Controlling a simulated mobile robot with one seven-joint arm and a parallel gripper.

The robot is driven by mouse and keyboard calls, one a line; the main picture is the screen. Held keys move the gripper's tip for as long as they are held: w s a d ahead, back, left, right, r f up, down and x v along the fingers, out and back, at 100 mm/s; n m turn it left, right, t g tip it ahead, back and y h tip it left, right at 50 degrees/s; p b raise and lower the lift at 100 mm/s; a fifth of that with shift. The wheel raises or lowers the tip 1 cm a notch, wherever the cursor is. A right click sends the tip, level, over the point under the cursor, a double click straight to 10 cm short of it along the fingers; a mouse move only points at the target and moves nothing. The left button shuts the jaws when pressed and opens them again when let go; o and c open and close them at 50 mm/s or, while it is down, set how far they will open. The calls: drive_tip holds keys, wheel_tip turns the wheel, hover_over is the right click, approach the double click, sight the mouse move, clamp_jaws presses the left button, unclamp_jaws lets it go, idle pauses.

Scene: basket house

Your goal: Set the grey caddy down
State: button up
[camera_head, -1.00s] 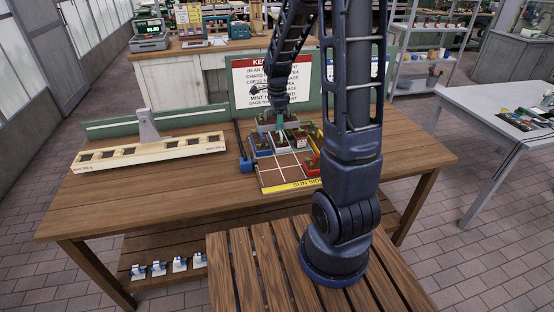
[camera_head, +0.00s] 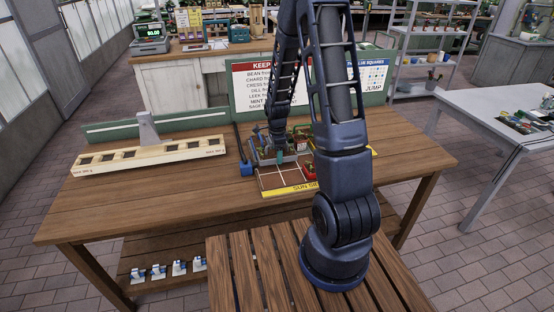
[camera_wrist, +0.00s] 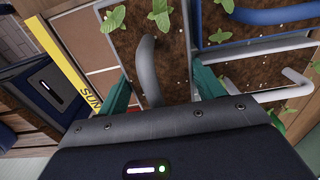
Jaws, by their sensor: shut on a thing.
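The grey caddy (camera_wrist: 125,45) holds dark soil and green seedlings, with an arched grey handle (camera_wrist: 148,70). My gripper (camera_wrist: 162,90), with green fingers, is shut on the caddy, one finger on each side of the handle. In the head view my gripper (camera_head: 279,158) is low over the gridded board (camera_head: 271,181), with the grey caddy (camera_head: 288,158) partly hidden under it. I cannot tell whether the caddy's base touches the board.
A blue-rimmed planted caddy (camera_wrist: 250,16) and a white-handled one (camera_wrist: 285,88) stand close beside the grey caddy. A red caddy (camera_head: 309,171) is on the board. A pale slotted rack (camera_head: 150,155) stands left. The table's front left (camera_head: 130,205) is clear.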

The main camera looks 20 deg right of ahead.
drive_tip(key=shift+f, duration=1.65)
drive_tip(key=shift+f, duration=0.1)
drive_tip(key=o, duration=1.1)
drive_tip(key=shift+o, duration=0.2)
